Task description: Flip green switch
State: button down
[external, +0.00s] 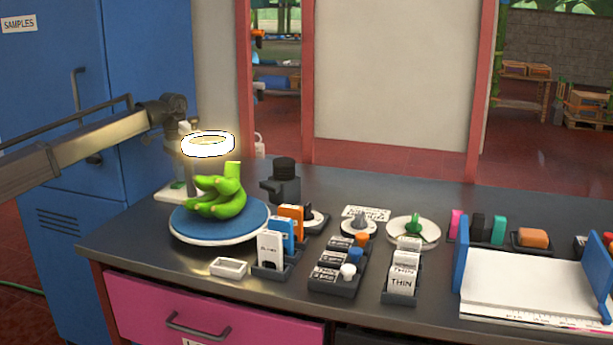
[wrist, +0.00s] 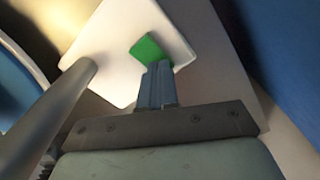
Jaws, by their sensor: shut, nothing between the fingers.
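The green switch (wrist: 149,49) sits on a white base plate (wrist: 100,50) in the wrist view. In the external view the switch (external: 178,185) shows small on the white base (external: 166,194) of the ring lamp. My gripper (wrist: 158,68) is shut and empty. Its fingertips overlap the near edge of the switch in the wrist view; I cannot tell whether they touch it. In the external view my arm reaches in from the left, with its wrist above the lamp base. The ring light (external: 208,144) glows white.
The lamp's grey post (wrist: 62,105) stands close on the left in the wrist view. A blue turntable (external: 180,222) with green bananas (external: 218,197) is in front of the lamp. Blue cabinets (external: 150,40) stand behind. Several labelled blocks and trays fill the counter to the right.

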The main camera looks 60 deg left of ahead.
jog(key=shift+r, duration=3.4)
